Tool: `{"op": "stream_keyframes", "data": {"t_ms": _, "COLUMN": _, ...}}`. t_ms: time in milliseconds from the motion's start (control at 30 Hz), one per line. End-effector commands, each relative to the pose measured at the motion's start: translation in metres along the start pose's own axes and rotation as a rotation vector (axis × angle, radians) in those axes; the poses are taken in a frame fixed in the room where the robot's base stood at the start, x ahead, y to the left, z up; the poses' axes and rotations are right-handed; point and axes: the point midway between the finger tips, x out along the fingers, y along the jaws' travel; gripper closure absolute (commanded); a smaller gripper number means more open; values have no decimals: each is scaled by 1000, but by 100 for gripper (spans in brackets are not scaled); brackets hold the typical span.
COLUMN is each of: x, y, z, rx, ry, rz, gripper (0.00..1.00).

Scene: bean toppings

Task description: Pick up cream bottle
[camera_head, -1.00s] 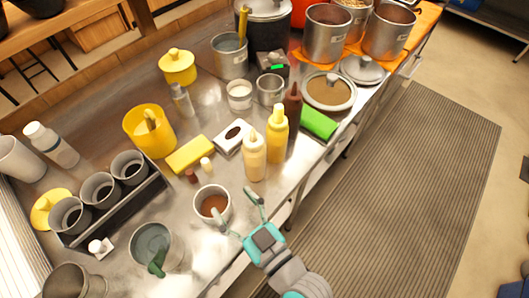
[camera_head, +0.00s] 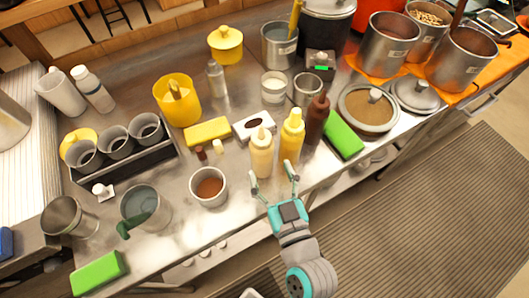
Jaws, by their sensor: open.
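A cream squeeze bottle (camera_head: 262,154) stands upright on the metal counter near its front edge. My gripper (camera_head: 274,183) is open, with its two fingers spread just in front of the cream bottle's base and pointing at the bottles. The left finger is near the cream bottle and the right finger near the yellow bottle. I cannot tell whether either finger touches a bottle. A yellow squeeze bottle (camera_head: 291,138) stands close on the right of the cream bottle. Nothing shows between the fingers.
A dark brown bottle (camera_head: 316,119) and a green block (camera_head: 343,136) are right of the yellow bottle. A bowl of brown sauce (camera_head: 209,187) stands at the left. A white napkin box (camera_head: 254,126) and yellow block (camera_head: 208,131) lie behind. The floor mat (camera_head: 440,220) is clear.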

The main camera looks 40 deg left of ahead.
Motion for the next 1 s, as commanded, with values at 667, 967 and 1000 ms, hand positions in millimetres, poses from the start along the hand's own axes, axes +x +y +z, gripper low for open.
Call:
{"op": "stream_keyframes", "data": {"t_ms": 667, "x": 65, "y": 1, "z": -1, "rx": 0, "ry": 1, "rz": -1, "gripper": 28}}
{"op": "stream_keyframes", "data": {"t_ms": 967, "x": 72, "y": 1, "z": 0, "rx": 0, "ry": 0, "rz": 0, "gripper": 28}}
{"op": "stream_keyframes", "data": {"t_ms": 1000, "x": 72, "y": 1, "z": 0, "rx": 0, "ry": 0, "rz": 0, "gripper": 28}}
